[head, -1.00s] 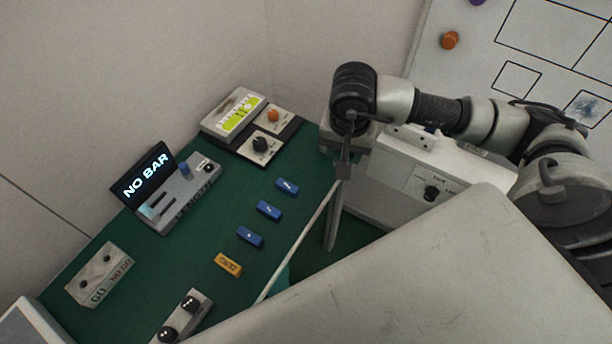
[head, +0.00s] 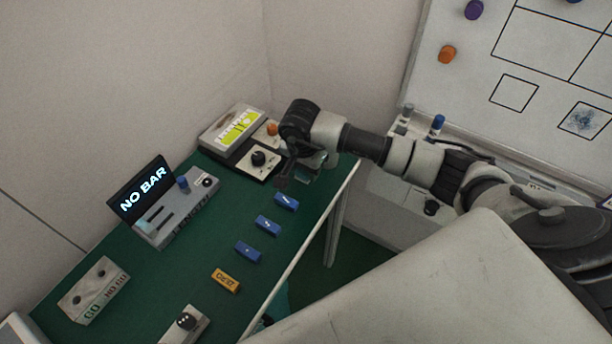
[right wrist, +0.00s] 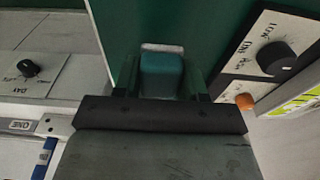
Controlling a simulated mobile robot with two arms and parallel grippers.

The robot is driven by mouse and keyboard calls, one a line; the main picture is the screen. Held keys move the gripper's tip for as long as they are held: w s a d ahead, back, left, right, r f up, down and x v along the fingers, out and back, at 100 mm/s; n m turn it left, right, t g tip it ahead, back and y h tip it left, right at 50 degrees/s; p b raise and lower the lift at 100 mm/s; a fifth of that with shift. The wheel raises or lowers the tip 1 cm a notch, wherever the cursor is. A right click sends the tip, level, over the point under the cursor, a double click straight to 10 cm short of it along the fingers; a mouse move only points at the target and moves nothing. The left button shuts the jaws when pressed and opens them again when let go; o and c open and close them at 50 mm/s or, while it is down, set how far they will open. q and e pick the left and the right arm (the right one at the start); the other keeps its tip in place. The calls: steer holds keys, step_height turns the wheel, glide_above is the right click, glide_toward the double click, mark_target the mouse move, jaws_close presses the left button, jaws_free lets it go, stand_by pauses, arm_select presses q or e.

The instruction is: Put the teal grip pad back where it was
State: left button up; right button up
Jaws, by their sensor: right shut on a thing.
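The teal grip pad (right wrist: 162,75) shows in the right wrist view between the two fingers of my right gripper (right wrist: 160,82). The gripper is shut on it, and a thin pale edge shows at the pad's far end. In the head view my right gripper (head: 298,180) is over the far right part of the green table (head: 215,240), beside the dial panel. The pad is mostly hidden there by the gripper, and I cannot tell whether it touches the table. My left gripper is not in view.
Three blue blocks (head: 268,225) and a yellow block (head: 226,280) lie in a row near the table's right edge. A dial panel (head: 245,165) stands at the back. A "NO BAR" display unit (head: 145,190) and a GO/NO GO block (head: 94,290) stand left. The table middle is clear.

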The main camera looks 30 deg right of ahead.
mark_target(306, 179)
step_height(306, 179, down, 4)
steer(key=shift+r+p, duration=0.1)
steer(key=shift+p, duration=0.25)
steer(key=shift+f, duration=0.3)
steer(key=o, duration=0.9)
steer(key=shift+r, duration=0.1)
